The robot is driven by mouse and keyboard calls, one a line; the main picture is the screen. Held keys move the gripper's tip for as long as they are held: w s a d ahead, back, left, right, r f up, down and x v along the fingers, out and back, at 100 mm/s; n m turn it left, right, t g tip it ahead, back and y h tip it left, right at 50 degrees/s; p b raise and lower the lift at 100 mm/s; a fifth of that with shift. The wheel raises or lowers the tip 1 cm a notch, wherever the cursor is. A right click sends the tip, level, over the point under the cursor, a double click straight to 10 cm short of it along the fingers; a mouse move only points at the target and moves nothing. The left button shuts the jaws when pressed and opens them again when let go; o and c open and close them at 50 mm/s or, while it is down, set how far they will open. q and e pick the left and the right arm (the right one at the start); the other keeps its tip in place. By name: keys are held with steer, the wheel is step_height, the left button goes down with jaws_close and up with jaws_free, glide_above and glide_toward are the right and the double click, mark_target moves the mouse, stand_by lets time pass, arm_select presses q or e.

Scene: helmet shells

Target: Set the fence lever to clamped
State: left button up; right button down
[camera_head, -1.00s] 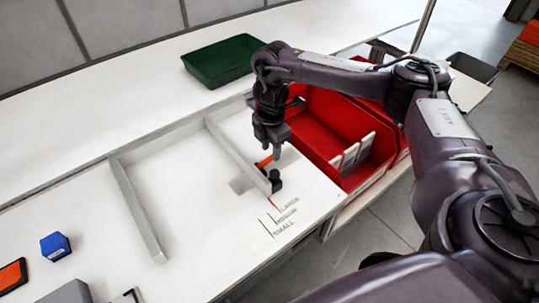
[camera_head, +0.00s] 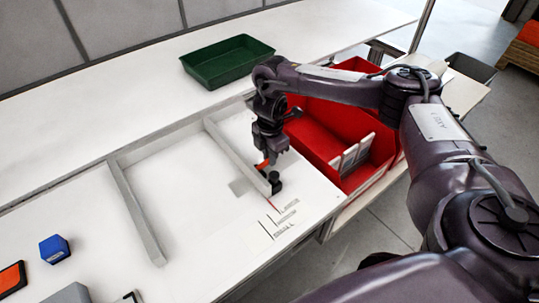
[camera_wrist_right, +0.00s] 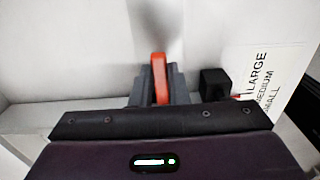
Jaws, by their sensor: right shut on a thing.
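The fence (camera_head: 236,152) is a long pale bar on the white table, with a black block at its near end. The orange-red fence lever (camera_head: 262,166) stands beside that block. In the right wrist view the lever (camera_wrist_right: 160,80) is upright between the grey fingers of my right gripper (camera_wrist_right: 158,88), with the black block (camera_wrist_right: 214,84) just to its right. My right gripper (camera_head: 268,158) is shut on the lever, pointing down from above. My left gripper is not in view.
Red bins (camera_head: 336,125) stand right of the table edge, close to my right forearm. A green tray (camera_head: 228,60) lies at the back. Size markings (camera_head: 280,217) are printed near the fence end. A blue block (camera_head: 54,248) sits at the left.

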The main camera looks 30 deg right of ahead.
steer(key=shift+d+f+y, duration=0.25)
steer(key=shift+f+y, duration=0.15)
steer(key=shift+y, duration=0.6)
steer(key=c, duration=1.4)
jaws_free()
steer(key=r, duration=0.2)
steer(key=d+r, duration=0.1)
steer(key=r, duration=0.4)
steer(key=shift+w+d+r+p, duration=0.1)
steer(key=shift+d+r+p, duration=0.1)
steer(key=shift+r+p, duration=0.15)
